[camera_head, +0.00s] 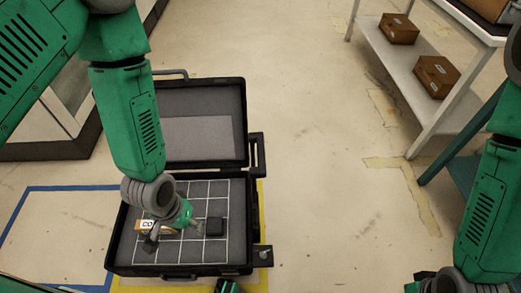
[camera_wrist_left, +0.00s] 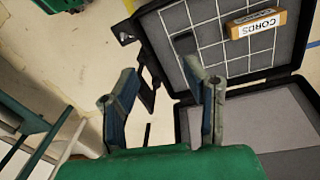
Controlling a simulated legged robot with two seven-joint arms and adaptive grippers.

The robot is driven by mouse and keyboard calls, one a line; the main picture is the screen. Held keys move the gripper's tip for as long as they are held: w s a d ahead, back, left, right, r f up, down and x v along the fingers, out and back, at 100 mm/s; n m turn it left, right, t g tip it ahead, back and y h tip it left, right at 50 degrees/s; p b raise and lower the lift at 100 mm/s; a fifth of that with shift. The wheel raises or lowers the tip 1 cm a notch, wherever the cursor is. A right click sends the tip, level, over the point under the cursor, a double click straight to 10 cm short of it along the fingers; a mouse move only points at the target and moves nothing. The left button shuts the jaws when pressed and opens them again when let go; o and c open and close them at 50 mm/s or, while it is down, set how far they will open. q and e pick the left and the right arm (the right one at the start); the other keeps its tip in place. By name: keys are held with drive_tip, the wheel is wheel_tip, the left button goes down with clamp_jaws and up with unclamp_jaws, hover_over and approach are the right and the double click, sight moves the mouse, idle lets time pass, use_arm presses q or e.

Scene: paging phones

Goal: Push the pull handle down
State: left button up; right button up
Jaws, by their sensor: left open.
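A black case (camera_head: 180,270) stands open on the floor in the head view, its grid-lined base nearer me and its lid farther off. A black loop handle (camera_head: 263,155), which looks like the pull handle, sticks out from the case's right side by the lid. It also shows in the left wrist view (camera_wrist_left: 147,92), seen between the fingers; I cannot tell its distance from them. My left gripper (camera_head: 176,233) is over the case base, open and empty; its two spread fingers show in the left wrist view (camera_wrist_left: 165,75). My right gripper's fingers are out of view.
A box marked CORDS (camera_head: 157,227) and a small black block (camera_head: 215,226) are in the case base. A black piece (camera_head: 260,256) juts from the base's right side. A shelf (camera_head: 410,75) with brown boxes stands at upper right. The floor right of the case is clear.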

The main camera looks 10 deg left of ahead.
use_arm(q)
drive_tip(key=w+d+r+n+h, duration=0.1)
drive_tip(key=w+d+r, duration=0.3)
drive_tip(key=w, duration=0.3)
drive_tip(key=w+d+r, duration=0.3)
drive_tip(key=w, duration=0.4)
drive_tip(key=n+p, duration=0.1)
drive_tip(key=p, duration=0.1)
approach(260, 152)
drive_tip(key=f+b, duration=0.1)
drive_tip(key=f, duration=0.2)
drive_tip(key=d+f+b, duration=0.1)
drive_tip(key=f, duration=0.2)
drive_tip(key=f+b, duration=0.1)
drive_tip(key=f, duration=0.2)
drive_tip(key=shift+w+d+f, duration=0.25)
drive_tip(key=shift+d+f, duration=0.15)
clamp_jaws()
